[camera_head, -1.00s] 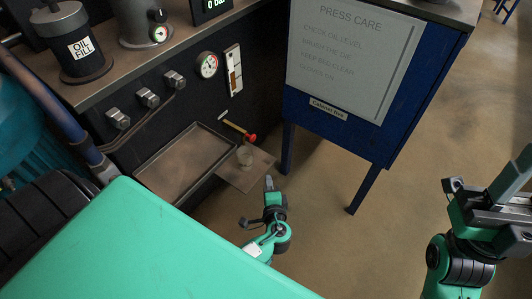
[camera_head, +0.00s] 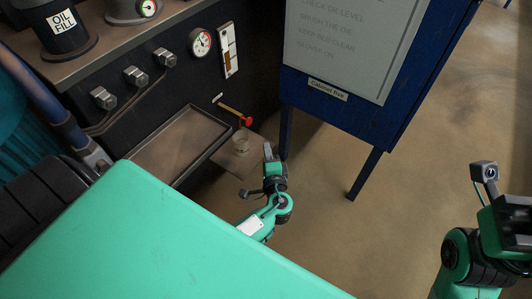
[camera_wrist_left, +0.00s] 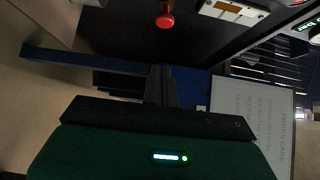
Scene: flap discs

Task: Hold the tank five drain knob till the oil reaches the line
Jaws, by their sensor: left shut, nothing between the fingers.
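The drain knob (camera_head: 246,121) is a small red ball on a brass stem, low on the dark press front; it also shows at the top of the left wrist view (camera_wrist_left: 165,21). A sight gauge (camera_head: 228,50) with a pale frame is above it; its oil level is too small to read. My left gripper (camera_head: 268,152) is shut and empty, below and right of the knob and apart from it. Its closed dark fingers show in the left wrist view (camera_wrist_left: 160,85). My right gripper (camera_head: 506,222) is cut off by the right edge, its fingers unseen.
A round dial (camera_head: 200,43) is left of the gauge.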

